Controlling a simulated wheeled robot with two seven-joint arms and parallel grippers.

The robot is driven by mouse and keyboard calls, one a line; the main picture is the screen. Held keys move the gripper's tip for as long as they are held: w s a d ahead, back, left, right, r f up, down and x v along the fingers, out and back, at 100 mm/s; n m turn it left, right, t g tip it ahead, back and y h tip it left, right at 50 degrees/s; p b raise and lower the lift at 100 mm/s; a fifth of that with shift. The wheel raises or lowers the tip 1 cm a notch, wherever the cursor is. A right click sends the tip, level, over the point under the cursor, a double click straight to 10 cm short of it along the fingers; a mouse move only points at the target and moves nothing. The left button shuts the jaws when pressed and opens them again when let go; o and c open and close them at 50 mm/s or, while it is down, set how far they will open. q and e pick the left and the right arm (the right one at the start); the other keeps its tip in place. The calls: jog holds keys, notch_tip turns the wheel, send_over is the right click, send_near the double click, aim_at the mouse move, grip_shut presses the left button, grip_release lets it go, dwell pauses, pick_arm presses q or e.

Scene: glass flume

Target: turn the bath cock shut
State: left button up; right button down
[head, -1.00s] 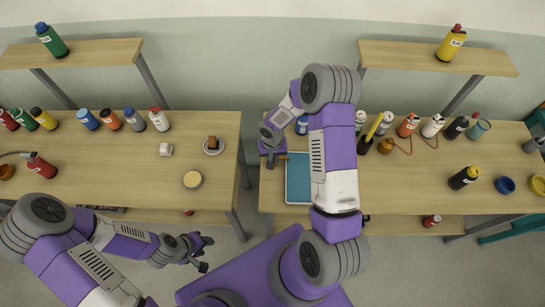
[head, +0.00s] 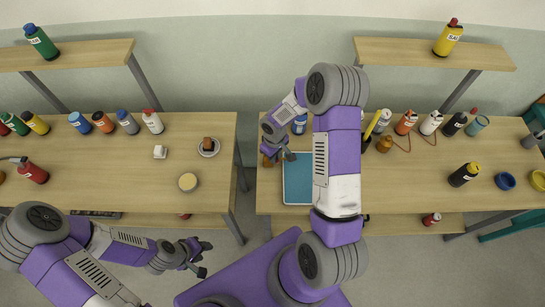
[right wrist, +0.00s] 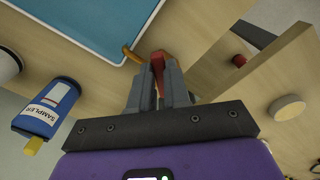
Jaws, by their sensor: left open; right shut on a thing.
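The bath is a shallow blue basin with a pale rim (head: 285,188), near the left end of the right-hand bench; its rim (right wrist: 120,62) also shows in the right wrist view. The bath cock is at the basin's edge, with an orange-brown body (right wrist: 131,54) and a red lever (right wrist: 157,66). My right gripper (right wrist: 158,72) is shut on the red lever; in the head view the gripper (head: 279,156) is at the basin's upper left corner and hides most of the cock. My left gripper (head: 205,258) is open and empty, low in front of the left bench.
A blue sampler bottle (right wrist: 45,108) stands close to the basin; it also shows in the head view (head: 299,124). Several bottles line the back of both benches. A gap separates the left bench (head: 110,175) from the right bench (head: 410,185).

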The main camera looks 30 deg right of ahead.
jog(key=n, duration=0.3)
jog(key=d+n, duration=0.1)
jog(key=shift+w+n, duration=0.3)
jog(key=shift+w+d+n, duration=0.2)
jog(key=shift+n, duration=0.75)
jog(key=shift+w+d+n, duration=0.15)
jog(key=shift+w+n, duration=0.05)
jog(key=shift+n, duration=0.75)
jog(key=c, duration=1.1)
grip_release()
notch_tip(320, 180, up, 8)
jog(key=shift+f, duration=0.2)
